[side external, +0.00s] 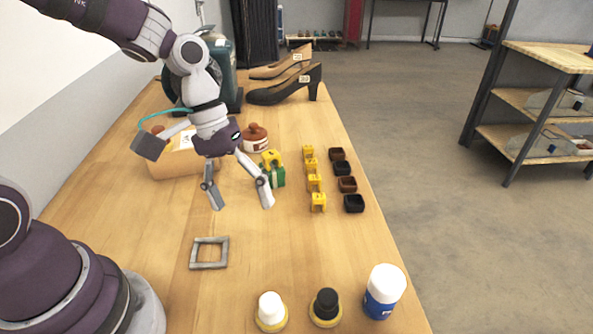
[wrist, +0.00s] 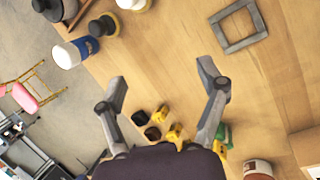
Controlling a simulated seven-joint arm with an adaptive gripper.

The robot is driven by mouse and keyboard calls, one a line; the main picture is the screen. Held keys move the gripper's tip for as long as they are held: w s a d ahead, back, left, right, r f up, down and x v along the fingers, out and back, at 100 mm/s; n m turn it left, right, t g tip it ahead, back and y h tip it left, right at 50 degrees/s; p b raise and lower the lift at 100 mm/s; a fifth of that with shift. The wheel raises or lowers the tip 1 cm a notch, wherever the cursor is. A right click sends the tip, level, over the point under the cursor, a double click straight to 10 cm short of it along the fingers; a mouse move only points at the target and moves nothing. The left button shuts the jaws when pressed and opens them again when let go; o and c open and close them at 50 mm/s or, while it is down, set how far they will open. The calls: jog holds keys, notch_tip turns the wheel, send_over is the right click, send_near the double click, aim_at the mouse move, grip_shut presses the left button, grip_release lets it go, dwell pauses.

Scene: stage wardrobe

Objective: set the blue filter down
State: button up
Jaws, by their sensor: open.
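I see no separate thing that is clearly a blue filter in either view. My gripper (side external: 242,204) is open and empty above the wooden table, with its fingers spread apart; it also shows in the wrist view (wrist: 163,82). A grey square frame (side external: 208,265) lies flat on the table, nearer the side camera than my gripper, with bare wood inside it. The frame also shows at the top of the wrist view (wrist: 246,43). The only clearly blue thing on the table is a can with a white top (side external: 378,308), standing at the front right corner.
Several yellow pieces (side external: 318,202) and dark cups (side external: 354,203) line the right edge. A green piece (side external: 277,177), a cardboard box (side external: 180,165) and shoes (side external: 285,92) lie behind. Wood around the frame is clear.

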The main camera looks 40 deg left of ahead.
jog(key=s+a+r+m+t+y, duration=0.4)
jog(key=s+a+r+t, duration=0.1)
jog(key=r, duration=0.4)
jog(key=shift+s+a+r+m+t, duration=0.15)
jog(key=shift+s+a+m+t, duration=0.15)
jog(key=shift+s+t, duration=0.2)
dwell(0.5)
